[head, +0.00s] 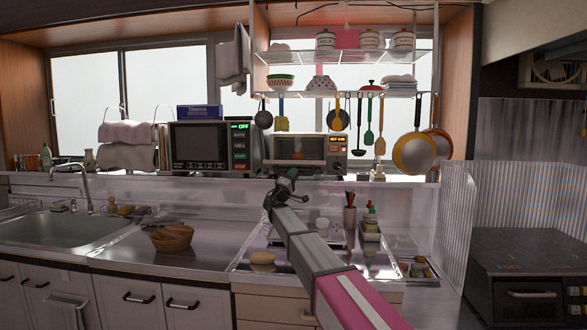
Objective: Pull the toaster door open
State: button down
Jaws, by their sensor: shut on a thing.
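The toaster (337,152) is a small oven on the raised back ledge, with its controls on the right side of its front. Its front opening or window (299,147) shows a warm-toned inside. My gripper (288,176) is at the toaster's lower front edge, left of its middle, and is shut on the toaster door. The fingertips and the handle are small and dark here, and the gripper covers part of the door's lower edge. I cannot tell how far the door stands open.
A microwave (200,146) stands left of the toaster. Utensils and pans (414,153) hang above and right of it.

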jog(key=shift+w+f+m+h, duration=0.25)
jog(key=shift+f+m+h, duration=0.25)
jog(key=shift+f, duration=0.55)
jog(key=shift+w+f+m+h, duration=0.2)
jog(key=shift+f+m+h, duration=0.3)
jog(key=shift+f, duration=0.5)
jog(key=c, duration=1.1)
grip_release()
jog(key=shift+s+f, duration=0.1)
jog(key=shift+s, duration=0.05)
jog(key=v, duration=0.7)
jog(key=shift+f, duration=0.2)
